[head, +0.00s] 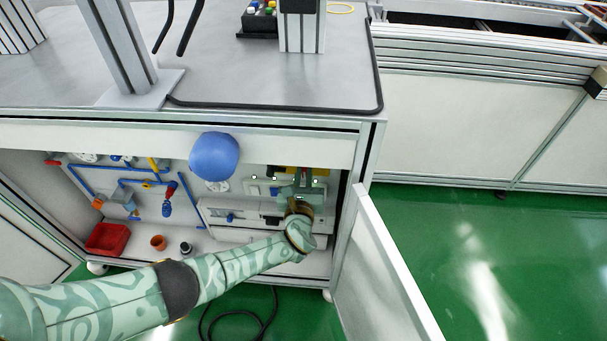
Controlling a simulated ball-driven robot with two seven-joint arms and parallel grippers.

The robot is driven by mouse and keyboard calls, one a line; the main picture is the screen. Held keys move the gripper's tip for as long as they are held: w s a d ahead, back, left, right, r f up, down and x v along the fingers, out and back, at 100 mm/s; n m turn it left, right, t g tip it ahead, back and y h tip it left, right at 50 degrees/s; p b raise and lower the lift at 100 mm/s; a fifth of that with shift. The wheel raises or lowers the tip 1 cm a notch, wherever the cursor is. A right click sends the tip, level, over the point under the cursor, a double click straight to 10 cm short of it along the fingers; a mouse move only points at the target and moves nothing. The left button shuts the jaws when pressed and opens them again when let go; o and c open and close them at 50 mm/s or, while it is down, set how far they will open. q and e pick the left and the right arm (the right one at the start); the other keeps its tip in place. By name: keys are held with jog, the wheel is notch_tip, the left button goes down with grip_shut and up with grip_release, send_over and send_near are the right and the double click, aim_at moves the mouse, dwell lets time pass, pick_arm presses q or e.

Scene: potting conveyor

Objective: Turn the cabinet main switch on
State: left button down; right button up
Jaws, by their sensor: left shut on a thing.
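The open cabinet (345,215) under the table holds a panel of parts at its right side. A yellow and dark piece (287,169), which looks like the main switch, shows just behind my left gripper. My left gripper (301,183) reaches in from the left and is shut on the main switch. The fingertips and the switch handle are small and partly hidden, so I cannot tell the handle's position. My right gripper is not in view.
The cabinet door (385,270) stands open at the right. A blue rounded thing (214,156) shows before the cabinet's upper edge. Blue pipes (92,191), a red bin (107,239) and a small orange pot (158,242) are inside. A black cable (240,322) lies on the green floor.

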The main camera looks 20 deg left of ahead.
pick_arm(q)
jog(key=shift+s+f+m, duration=0.15)
jog(key=shift+f+m, duration=0.05)
jog(key=shift+m, duration=0.1)
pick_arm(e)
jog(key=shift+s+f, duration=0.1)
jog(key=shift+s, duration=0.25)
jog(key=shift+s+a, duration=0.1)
pick_arm(q)
jog(key=c, duration=1.6)
grip_release()
jog(key=shift+o, duration=1)
jog(key=shift+r, duration=0.1)
